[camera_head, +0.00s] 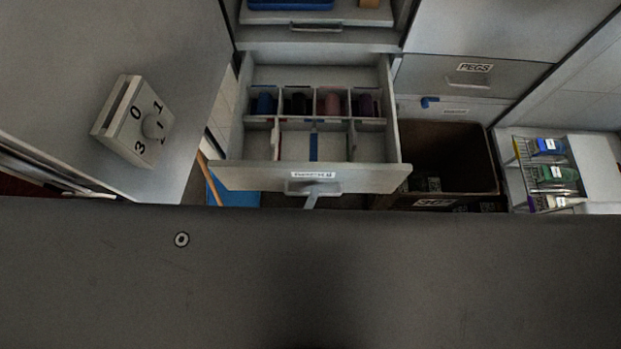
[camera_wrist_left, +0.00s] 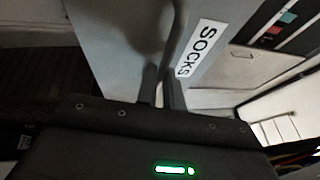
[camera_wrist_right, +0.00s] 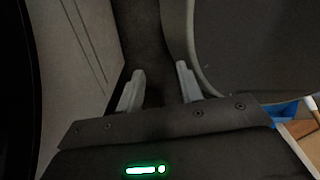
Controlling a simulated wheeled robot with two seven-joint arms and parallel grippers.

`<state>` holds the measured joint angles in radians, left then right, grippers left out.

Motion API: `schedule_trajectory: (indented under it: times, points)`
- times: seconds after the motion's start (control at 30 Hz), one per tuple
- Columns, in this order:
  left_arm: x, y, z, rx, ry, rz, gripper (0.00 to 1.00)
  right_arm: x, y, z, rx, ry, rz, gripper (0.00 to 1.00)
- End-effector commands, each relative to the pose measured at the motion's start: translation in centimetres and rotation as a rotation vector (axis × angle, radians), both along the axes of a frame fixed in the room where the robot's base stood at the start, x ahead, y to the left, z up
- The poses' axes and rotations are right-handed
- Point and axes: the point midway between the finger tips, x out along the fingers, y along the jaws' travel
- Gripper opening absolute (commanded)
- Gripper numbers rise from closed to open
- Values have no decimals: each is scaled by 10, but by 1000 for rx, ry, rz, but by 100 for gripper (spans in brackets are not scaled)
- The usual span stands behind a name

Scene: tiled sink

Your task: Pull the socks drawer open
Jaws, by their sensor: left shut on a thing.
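The socks drawer (camera_head: 232,178) stands pulled well out in the head view, with rolled coloured items in its rear compartments. Its front label is too small to read there. In the left wrist view the SOCKS label (camera_wrist_left: 201,48) lies right beside the bar handle (camera_wrist_left: 178,30). My left gripper (camera_wrist_left: 163,92) is shut on this handle. In the head view only a light finger shows below the handle (camera_head: 313,187); the rest of the gripper is hidden by the dark shape in front. My right gripper (camera_wrist_right: 160,85) is open and empty, beside a dark rounded surface.
A brown open box (camera_head: 440,160) stands close to the right of the drawer. A closed drawer marked PEGS (camera_head: 475,68) is above it. A rack with coloured items (camera_head: 548,172) is at the far right. A numbered dial block (camera_head: 135,122) sits on the left surface.

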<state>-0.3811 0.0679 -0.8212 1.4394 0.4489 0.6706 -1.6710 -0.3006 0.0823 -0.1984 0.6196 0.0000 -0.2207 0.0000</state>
Motion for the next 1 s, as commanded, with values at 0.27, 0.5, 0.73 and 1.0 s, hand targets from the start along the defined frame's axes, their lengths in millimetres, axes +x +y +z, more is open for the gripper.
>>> schedule_trajectory:
  times: [0.27,0.5,0.73,1.0]
  points:
    - [0,1,-2,3,4,2,17,0,1,0,1,-1,1,36]
    - [0,0,-1,1,2,1,30,1,2,0,3,-1,1,36]
    - [-6,3,-3,1,3,1,30,1,5,-2,5,-2,1,36]
    - [-51,21,-13,2,6,-1,30,1,5,-14,5,-2,1,36]
